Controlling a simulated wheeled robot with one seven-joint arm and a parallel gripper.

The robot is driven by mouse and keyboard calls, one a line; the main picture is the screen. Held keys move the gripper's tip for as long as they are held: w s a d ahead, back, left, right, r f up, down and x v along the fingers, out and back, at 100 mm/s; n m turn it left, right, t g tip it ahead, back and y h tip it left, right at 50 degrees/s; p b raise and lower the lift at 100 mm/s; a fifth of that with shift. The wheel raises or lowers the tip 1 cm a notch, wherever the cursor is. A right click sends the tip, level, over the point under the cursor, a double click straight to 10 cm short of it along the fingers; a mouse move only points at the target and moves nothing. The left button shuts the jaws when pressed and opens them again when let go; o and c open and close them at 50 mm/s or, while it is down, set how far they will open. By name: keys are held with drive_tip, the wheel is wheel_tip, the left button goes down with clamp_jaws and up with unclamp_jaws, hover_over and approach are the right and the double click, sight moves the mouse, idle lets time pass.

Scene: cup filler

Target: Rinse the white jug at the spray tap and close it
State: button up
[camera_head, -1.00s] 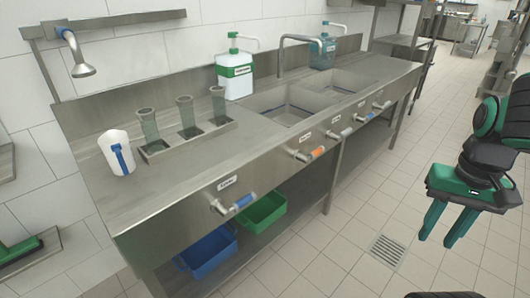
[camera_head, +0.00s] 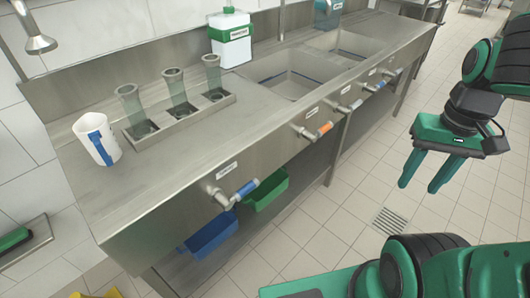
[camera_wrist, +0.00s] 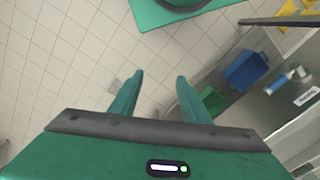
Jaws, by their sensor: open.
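The white jug (camera_head: 96,138) with a blue handle stands upright on the left end of the steel counter (camera_head: 180,165). The spray tap (camera_head: 36,38) hangs on the wall at the upper left, above and behind the jug. A valve with a blue lever (camera_head: 240,191) sits on the counter's front face below a label; the blue lever also shows in the wrist view (camera_wrist: 277,84). My gripper (camera_head: 418,189) is open and empty over the floor at the right, well away from the jug and the counter. In the wrist view its two fingers (camera_wrist: 158,76) are apart with only floor between them.
Several glass cylinders (camera_head: 178,91) stand in a tray right of the jug. More valves (camera_head: 318,130) line the front. Blue (camera_head: 213,238) and green (camera_head: 267,190) bins sit below. The floor in front is clear.

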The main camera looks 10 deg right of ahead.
drive_tip(key=w+a+f+n, duration=0.2)
drive_tip(key=w+a+n, duration=0.3)
drive_tip(key=w+n, duration=0.45)
drive_tip(key=n+y, duration=0.5)
drive_tip(key=n, duration=1.6)
approach(250, 184)
drive_tip(key=shift+g, duration=0.4)
drive_tip(key=x, duration=0.9)
drive_tip(key=shift+w, duration=0.25)
clamp_jaws()
